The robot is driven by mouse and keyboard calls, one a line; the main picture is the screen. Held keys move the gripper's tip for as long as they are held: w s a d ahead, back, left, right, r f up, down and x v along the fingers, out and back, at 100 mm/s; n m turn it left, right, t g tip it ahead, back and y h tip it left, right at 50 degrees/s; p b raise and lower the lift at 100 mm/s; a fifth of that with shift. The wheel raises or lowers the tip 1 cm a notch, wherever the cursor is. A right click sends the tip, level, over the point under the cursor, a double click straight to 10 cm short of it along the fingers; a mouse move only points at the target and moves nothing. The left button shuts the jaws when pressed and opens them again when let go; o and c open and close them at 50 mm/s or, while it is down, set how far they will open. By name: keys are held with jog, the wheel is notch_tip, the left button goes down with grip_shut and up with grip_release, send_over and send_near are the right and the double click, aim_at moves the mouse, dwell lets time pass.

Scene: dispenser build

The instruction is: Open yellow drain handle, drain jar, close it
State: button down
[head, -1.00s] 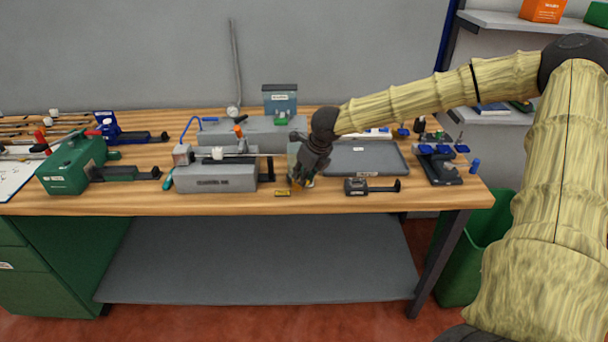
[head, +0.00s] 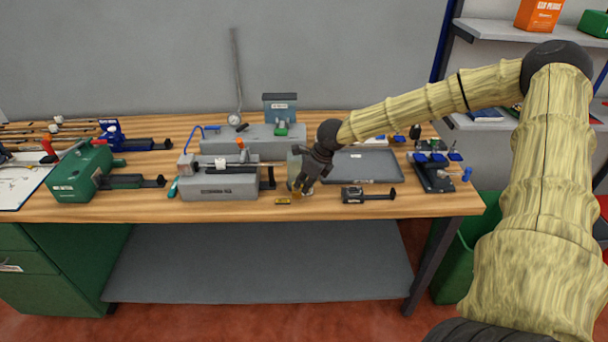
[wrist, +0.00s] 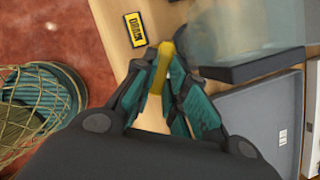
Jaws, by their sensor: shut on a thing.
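My gripper (wrist: 165,72) is shut on the yellow drain handle (wrist: 161,66), which shows between its dark teal fingertips in the wrist view. A yellow DRAIN label (wrist: 135,29) lies on the wooden bench beside the handle. The clear jar (wrist: 215,25) stands by the fingertips, partly cut off at the top of that view. In the head view, my gripper (head: 298,189) points down at the bench front, just right of the small DRAIN label (head: 283,201). The jar (head: 293,165) is partly hidden behind the gripper there. I cannot tell the liquid level.
A grey block fixture (head: 218,187) stands left of my gripper. A grey tray (head: 375,167) lies behind and to the right. A small black device (head: 368,195) sits at the front right. A green box (head: 80,174) is farther left. Bare bench edge (head: 330,211) runs in front.

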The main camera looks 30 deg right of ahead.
jog(key=shift+w+d+r+n+y+p, duration=0.2)
jog(key=shift+d+n+y+p, duration=0.1)
jog(key=shift+n+p, duration=0.65)
jog(key=shift+w+d+f+n+g+y+p, duration=0.15)
jog(key=shift+n+g+y+p, duration=0.15)
jog(key=shift+n+p, duration=0.4)
jog(key=c, duration=1.4)
grip_release()
jog(key=shift+c, duration=0.2)
